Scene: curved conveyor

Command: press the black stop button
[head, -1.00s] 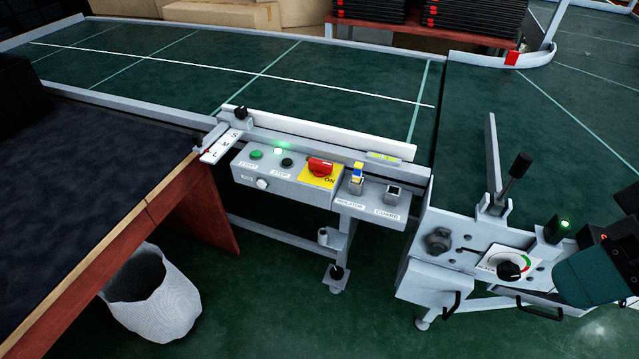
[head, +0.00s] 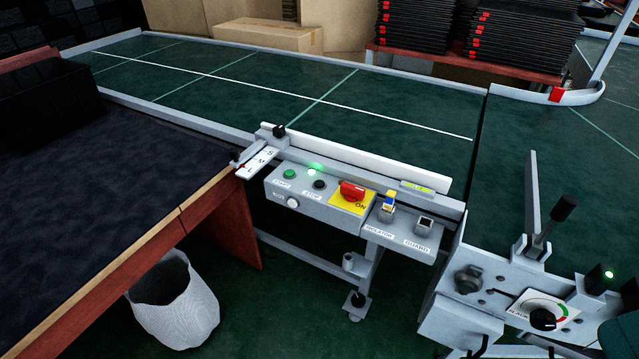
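The black stop button (head: 320,185) sits on top of the grey control box (head: 312,203), above a label reading STOP. A green start button (head: 289,174) is to its left, and a lit green lamp (head: 314,167) is just behind the two. A red rotary switch (head: 352,190) on a yellow plate marked ON is to its right. My gripper is not in view. A dark teal part at the lower right edge is probably my arm, and it is far from the button.
A dark-topped table (head: 110,190) is at left, with a white bin (head: 175,305) below. The green conveyor (head: 260,95) runs behind the box. A slack dial (head: 541,318) and black lever (head: 562,209) are at right. The air above the box is clear.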

